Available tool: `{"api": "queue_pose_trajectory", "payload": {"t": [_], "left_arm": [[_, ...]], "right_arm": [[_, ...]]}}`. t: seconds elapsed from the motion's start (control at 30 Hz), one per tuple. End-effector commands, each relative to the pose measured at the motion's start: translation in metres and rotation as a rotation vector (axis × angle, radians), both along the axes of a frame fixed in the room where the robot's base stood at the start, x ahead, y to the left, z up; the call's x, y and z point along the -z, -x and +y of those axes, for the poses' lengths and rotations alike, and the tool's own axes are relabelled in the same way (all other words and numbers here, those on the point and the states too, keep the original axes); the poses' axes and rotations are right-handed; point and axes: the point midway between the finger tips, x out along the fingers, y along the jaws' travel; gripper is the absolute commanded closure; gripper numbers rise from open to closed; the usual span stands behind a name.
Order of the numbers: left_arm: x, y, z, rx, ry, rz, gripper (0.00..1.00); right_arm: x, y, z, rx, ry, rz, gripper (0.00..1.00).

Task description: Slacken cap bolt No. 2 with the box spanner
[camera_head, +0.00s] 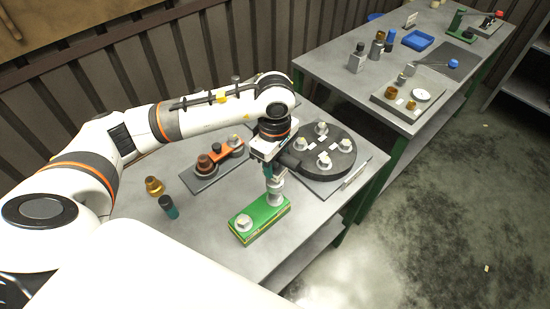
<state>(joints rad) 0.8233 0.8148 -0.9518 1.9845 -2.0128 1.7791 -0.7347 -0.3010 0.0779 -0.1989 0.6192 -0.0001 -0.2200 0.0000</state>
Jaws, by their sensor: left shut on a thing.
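The dark round cap (318,174) lies on the near table, with several pale cap bolts on it, such as one at its back (321,128) and one at its right (345,145). The small labels beside them are too small to read, so I cannot tell which is No. 2. The tool's lower end is just above or at a grey piece (275,198) on the green block (262,219); contact is unclear. My right gripper is not in view.
A pale bolt (243,222) sits on the green block's left end. A teal cylinder with a dark top (169,207) and a brass part (154,186) stand at left. An orange-armed fixture (223,152) is behind. A second table (330,62) stands at back right.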

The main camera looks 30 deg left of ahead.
Motion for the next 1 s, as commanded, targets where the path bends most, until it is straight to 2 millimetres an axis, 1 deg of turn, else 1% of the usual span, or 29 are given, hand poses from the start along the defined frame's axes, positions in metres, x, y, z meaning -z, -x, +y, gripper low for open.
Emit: {"api": "queue_pose_trajectory", "payload": {"t": [0.17,0.23,0.47,0.53,1.0], "left_arm": [[0.015,0.000,0.000,0.241,0.001,0.000,0.97],[0.012,0.000,0.000,0.337,0.001,-0.001,0.97],[0.015,0.000,0.000,0.653,0.000,-0.001,0.97],[0.025,-0.001,0.000,0.734,-0.002,-0.005,0.97],[0.030,-0.001,0.000,1.236,-0.004,-0.006,0.97]], "right_arm": [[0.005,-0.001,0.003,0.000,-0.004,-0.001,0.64],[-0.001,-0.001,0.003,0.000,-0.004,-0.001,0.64],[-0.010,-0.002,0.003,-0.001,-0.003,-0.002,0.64],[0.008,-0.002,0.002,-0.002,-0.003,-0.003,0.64],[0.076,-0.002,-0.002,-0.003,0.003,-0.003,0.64]]}}
